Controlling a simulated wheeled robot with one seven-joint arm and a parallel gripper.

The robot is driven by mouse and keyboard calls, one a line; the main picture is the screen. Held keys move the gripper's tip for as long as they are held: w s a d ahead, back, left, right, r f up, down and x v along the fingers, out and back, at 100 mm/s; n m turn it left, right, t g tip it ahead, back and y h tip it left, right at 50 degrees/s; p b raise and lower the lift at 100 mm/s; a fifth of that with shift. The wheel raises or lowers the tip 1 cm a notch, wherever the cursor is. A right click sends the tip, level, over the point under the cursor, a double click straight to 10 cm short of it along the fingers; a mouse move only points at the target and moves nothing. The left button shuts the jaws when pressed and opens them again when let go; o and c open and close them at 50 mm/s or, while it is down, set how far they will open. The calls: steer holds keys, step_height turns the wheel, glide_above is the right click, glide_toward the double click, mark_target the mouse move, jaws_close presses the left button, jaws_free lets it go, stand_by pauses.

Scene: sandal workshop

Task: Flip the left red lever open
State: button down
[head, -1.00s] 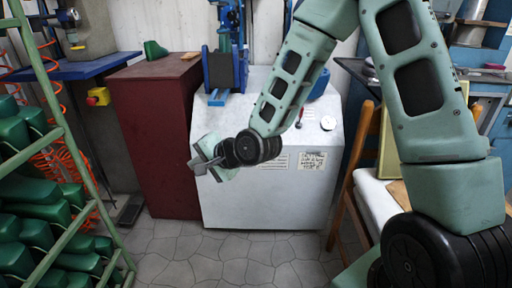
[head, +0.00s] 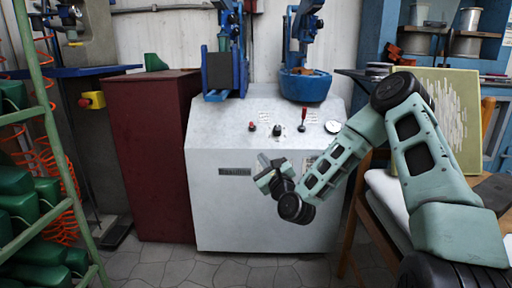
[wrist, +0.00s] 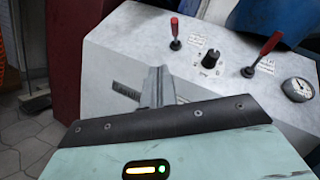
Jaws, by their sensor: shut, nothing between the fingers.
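The left red lever (head: 252,126) is on the sloped top panel of the pale grey machine (head: 225,215), left of a dark knob. In the wrist view the left red lever (wrist: 174,28) stands roughly upright on a small dark base. A second red lever (head: 302,117) is to the right of the knob; it leans right in the wrist view (wrist: 268,46). My gripper (head: 264,178) is shut and empty, in front of the machine below the panel, apart from both levers. Its closed fingers (wrist: 157,82) point toward the left lever's side of the panel.
The dark knob (head: 277,131) and a round gauge (head: 333,126) share the panel. Blue presses (head: 302,85) stand behind it. A maroon cabinet (head: 150,160) is at left, a green rack (head: 55,120) further left. A wooden chair (head: 358,215) is at right.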

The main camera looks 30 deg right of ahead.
steer(key=shift+s+d+f+m+h+b, duration=0.15)
steer(key=shift+s+d+f+m+h, duration=0.1)
steer(key=shift+d+m+h, duration=0.3)
steer(key=shift+s+d+f+m+h+b, duration=0.1)
steer(key=shift+d+f+m+h+b, duration=0.1)
steer(key=shift+d+m+h, duration=0.35)
steer(key=shift+d, duration=0.15)
steer(key=b, duration=0.4)
glide_toward(252, 126)
steer(key=w+d+f, duration=0.3)
steer(key=w, duration=0.1)
steer(key=shift+y, duration=0.3)
steer(key=w+r+b, duration=0.1)
steer(key=w+r, duration=0.2)
steer(key=shift+r, duration=0.25)
steer(key=shift+r, duration=0.15)
